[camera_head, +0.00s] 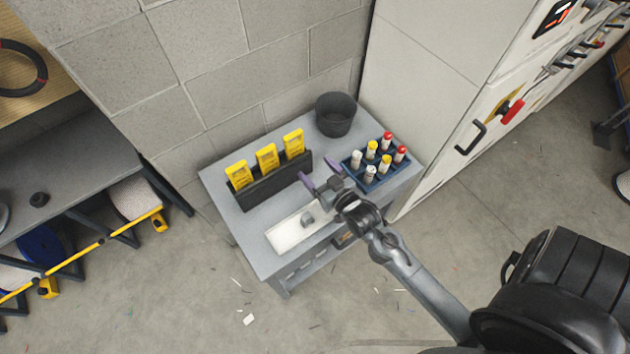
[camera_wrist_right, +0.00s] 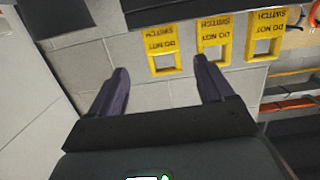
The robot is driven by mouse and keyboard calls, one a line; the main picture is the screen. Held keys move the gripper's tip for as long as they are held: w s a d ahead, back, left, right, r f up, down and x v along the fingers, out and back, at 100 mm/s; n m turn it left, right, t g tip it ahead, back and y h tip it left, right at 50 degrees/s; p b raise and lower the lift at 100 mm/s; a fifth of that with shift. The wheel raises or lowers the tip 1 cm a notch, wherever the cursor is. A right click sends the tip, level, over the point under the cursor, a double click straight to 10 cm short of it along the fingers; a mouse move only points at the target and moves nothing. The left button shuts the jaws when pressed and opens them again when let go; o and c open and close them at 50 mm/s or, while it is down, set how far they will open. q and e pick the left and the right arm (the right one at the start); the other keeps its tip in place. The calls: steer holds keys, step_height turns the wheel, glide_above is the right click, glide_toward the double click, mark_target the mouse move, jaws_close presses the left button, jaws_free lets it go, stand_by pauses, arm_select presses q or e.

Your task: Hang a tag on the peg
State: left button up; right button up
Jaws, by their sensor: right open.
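Three yellow tags, at left (camera_head: 239,175), middle (camera_head: 267,158) and right (camera_head: 294,143), stand upright in a dark rack (camera_head: 277,184) on the grey table. My right gripper (camera_head: 321,175) is open and empty, its purple fingers apart just right of the rack's end. In the right wrist view the tags (camera_wrist_right: 213,42) appear upside down, reading "DO NOT SWITCH", each with a square opening. They lie beyond the open fingers (camera_wrist_right: 162,88), and nothing is between the fingertips. I cannot make out a peg for certain. My left gripper is not in view.
A blue tray (camera_head: 368,186) of red-, yellow- and white-capped bottles stands right of the gripper. A dark bin (camera_head: 336,113) is at the table's back. A white panel (camera_head: 283,238) lies in front. A cabinet with a red-handled lever (camera_head: 512,111) stands at right.

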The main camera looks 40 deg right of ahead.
mark_target(296, 149)
steer(key=b+x, duration=0.4)
steer(key=x, duration=0.5)
steer(key=shift+w+a+f, duration=0.1)
steer(key=shift+f, duration=0.05)
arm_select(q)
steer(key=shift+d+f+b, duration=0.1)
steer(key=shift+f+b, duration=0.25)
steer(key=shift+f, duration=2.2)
arm_select(e)
steer(key=shift+x, duration=1)
steer(key=c, duration=0.8)
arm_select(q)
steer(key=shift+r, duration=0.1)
